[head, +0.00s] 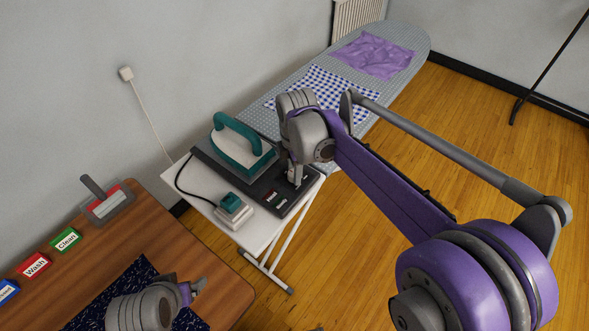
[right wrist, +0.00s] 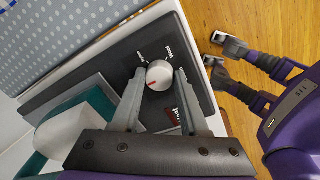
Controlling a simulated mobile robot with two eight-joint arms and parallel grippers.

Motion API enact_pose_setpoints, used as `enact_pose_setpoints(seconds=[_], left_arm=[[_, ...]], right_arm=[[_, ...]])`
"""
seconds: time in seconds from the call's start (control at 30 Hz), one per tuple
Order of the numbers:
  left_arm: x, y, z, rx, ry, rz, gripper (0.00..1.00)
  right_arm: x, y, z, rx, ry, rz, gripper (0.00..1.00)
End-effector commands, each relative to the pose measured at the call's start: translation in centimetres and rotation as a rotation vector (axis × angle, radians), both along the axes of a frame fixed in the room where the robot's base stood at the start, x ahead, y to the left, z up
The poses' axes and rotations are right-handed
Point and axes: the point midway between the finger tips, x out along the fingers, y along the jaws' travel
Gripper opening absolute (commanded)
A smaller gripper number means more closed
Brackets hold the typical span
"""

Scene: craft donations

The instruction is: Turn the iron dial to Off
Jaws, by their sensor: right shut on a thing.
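In the right wrist view the red mark points to the lower left; I cannot read the labels surely. My right gripper (right wrist: 159,77) is shut on the dial, one finger on each side. In the head view my right gripper (head: 295,181) reaches down to the dark panel (head: 282,209) and hides the dial. The teal and white iron (head: 238,148) rests beside it. My left gripper (head: 197,287) is low in the head view, over the wooden table.
The white stand (head: 187,172) carries the panel and a teal and white switch box (head: 233,209) with a cord. The ironing board (head: 245,121) holds a checked cloth (head: 318,87) and a purple cloth (head: 375,55). The wooden table (head: 142,229) has Wash and Clean signs.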

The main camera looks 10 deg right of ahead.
Motion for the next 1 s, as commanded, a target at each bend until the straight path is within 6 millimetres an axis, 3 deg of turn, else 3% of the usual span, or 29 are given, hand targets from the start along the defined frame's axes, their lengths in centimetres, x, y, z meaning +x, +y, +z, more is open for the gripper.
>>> enact_pose_setpoints(seconds=[0.23,0.27,0.43,0.77,1.0], left_arm=[[0.0,0.0,0.0,0.000,0.000,0.000,0.84],[0.0,0.0,0.0,0.000,0.000,0.000,0.84],[0.0,0.0,0.0,0.000,0.000,0.000,0.84],[0.0,0.0,0.0,0.000,0.000,0.000,0.84],[0.1,0.0,0.4,0.000,-0.002,0.000,0.84]], right_arm=[[0.1,0.0,0.1,-0.001,-0.002,0.001,0.00],[0.1,0.0,0.1,-0.001,-0.002,0.001,0.45],[0.0,0.0,0.0,-0.001,-0.001,0.000,0.74],[0.0,0.0,0.3,-0.001,0.000,0.000,0.74],[-0.2,0.0,4.1,-0.001,-0.001,0.000,0.74]])
